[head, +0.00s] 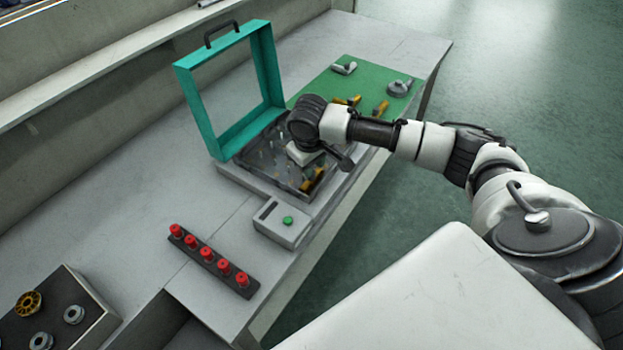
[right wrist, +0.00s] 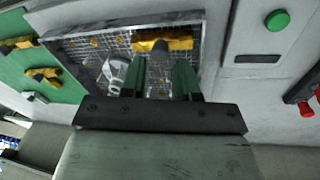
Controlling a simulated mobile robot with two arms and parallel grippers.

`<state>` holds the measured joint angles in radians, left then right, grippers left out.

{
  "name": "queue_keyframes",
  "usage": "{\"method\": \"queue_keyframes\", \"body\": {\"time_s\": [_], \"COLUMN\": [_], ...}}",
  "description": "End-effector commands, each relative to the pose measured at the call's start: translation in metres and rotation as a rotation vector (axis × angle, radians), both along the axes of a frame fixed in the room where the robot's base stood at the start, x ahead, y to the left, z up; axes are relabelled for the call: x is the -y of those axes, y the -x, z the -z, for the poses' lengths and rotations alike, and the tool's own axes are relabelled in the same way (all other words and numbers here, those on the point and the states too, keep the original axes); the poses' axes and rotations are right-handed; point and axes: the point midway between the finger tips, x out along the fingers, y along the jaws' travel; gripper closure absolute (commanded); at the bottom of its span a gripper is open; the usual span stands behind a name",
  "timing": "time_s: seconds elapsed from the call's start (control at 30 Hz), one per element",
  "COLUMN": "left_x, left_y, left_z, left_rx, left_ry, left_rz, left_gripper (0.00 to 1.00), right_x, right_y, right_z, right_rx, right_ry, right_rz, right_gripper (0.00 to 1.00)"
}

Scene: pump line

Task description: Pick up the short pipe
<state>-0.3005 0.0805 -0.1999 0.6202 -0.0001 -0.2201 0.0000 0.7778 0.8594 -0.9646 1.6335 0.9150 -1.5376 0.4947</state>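My right gripper (right wrist: 158,72) is above the open test box, its two green fingers apart with the box's grid floor showing between them. In the head view my right wrist hides the fingertips. A yellow fitting with a dark middle (right wrist: 165,44) lies in the box beyond the fingertips; it also shows in the head view (head: 313,181). A pale grey pipe-like piece (right wrist: 114,74) lies in the box beside the fingers, partly hidden. I cannot tell for sure which piece is the short pipe. My left gripper is not in view.
The box has a raised teal lid frame (head: 268,70). A green mat (head: 318,88) behind holds yellow fittings (head: 380,108) and grey parts (head: 399,88). In front are a green-button control box (head: 283,226) and a red-knobbed strip (head: 213,262).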

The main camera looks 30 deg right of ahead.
Motion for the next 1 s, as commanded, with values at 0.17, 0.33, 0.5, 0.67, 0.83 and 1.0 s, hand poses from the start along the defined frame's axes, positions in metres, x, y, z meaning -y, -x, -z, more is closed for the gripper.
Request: {"method": "queue_keyframes", "body": {"time_s": [0.17,0.33,0.5,0.67,0.83,1.0], "left_x": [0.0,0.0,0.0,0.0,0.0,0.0], "left_y": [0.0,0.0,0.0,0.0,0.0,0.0], "left_z": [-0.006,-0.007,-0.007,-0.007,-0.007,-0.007], "left_rx": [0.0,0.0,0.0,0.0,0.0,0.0], "left_ry": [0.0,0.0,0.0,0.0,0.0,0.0], "left_rz": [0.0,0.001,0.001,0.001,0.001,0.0], "left_gripper": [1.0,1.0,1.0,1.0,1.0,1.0], "right_x": [0.003,0.005,0.005,0.005,0.005,0.005], "right_y": [-0.008,-0.009,-0.01,-0.009,-0.01,-0.009], "right_z": [0.026,0.04,0.042,0.041,0.041,0.041], "right_rx": [-0.003,0.0,0.001,0.001,0.001,0.0], "right_ry": [0.0,0.001,0.001,0.001,0.001,0.001], "right_rz": [0.001,-0.001,-0.001,-0.001,-0.001,-0.001], "right_gripper": [0.69,0.69,0.69,0.86,1.0,1.0]}}
